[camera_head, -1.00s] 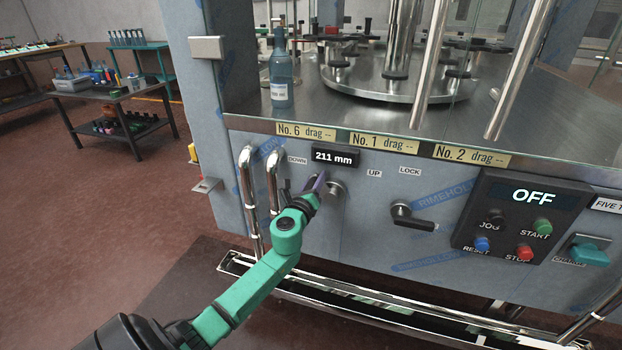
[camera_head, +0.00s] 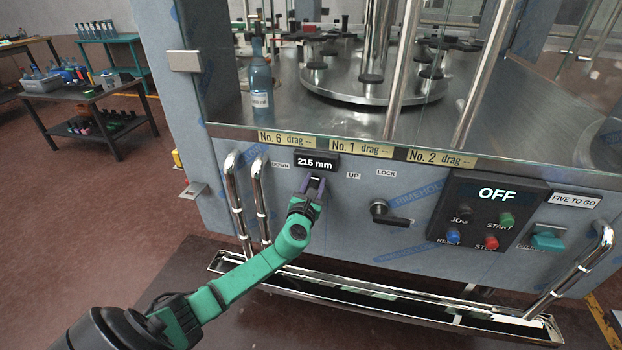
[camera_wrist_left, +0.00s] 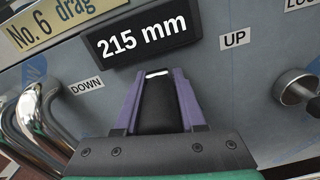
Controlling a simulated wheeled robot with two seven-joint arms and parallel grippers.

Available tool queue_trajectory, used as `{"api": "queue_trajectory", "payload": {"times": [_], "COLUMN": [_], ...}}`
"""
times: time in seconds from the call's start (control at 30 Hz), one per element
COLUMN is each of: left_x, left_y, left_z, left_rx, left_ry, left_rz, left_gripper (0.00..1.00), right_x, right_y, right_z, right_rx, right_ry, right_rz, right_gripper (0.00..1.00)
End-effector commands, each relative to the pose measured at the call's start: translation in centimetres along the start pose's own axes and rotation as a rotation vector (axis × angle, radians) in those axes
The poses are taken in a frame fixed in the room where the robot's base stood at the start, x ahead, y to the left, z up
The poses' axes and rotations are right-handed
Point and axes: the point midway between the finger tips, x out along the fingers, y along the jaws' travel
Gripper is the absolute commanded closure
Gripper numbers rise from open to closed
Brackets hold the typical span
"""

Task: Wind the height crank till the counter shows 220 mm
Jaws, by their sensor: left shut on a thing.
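The counter (camera_head: 316,163) on the machine's front panel reads 215 mm; it reads the same in the left wrist view (camera_wrist_left: 144,33). My left gripper (camera_head: 313,186) is just below the counter, between the DOWN label (camera_head: 280,165) and the UP label (camera_head: 353,176). In the left wrist view its purple fingers (camera_wrist_left: 158,98) are shut on a black handle (camera_wrist_left: 158,103), which I take as the crank's grip. The crank's hub and arm are hidden behind the gripper. My right gripper is not in view.
A lock lever (camera_head: 388,214) sticks out right of the crank under the LOCK label. Chrome rails (camera_head: 234,200) stand out at the left. A control box (camera_head: 482,212) showing OFF is at the right. A bottle (camera_head: 260,82) stands on the machine deck above.

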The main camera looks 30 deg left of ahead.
Motion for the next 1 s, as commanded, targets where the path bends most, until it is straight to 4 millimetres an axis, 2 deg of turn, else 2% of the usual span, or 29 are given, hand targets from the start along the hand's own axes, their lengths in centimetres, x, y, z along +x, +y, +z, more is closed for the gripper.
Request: {"api": "queue_trajectory", "payload": {"times": [0.03,0.57,0.6,0.63,0.67,1.0], "left_x": [0.13,0.12,0.11,0.11,0.10,-0.16], "left_y": [0.04,-0.18,-0.18,-0.19,-0.20,-0.25], "left_z": [0.53,0.39,0.39,0.37,0.35,0.13], "left_rx": [0.012,0.037,0.037,0.037,0.036,0.036], "left_ry": [-0.007,-0.006,-0.006,-0.006,-0.005,-0.001], "left_rz": [0.001,0.001,0.001,0.001,0.001,0.000], "left_gripper": [1.00,1.00,0.49,0.38,0.31,0.31], "right_x": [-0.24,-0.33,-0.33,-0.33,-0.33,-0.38], "right_y": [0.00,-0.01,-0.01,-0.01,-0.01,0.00], "right_z": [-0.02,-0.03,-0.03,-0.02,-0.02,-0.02], "right_rx": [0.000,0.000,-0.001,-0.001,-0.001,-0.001], "right_ry": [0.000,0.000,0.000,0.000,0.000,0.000], "right_rz": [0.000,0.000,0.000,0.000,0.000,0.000], "right_gripper": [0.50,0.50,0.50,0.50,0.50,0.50]}}
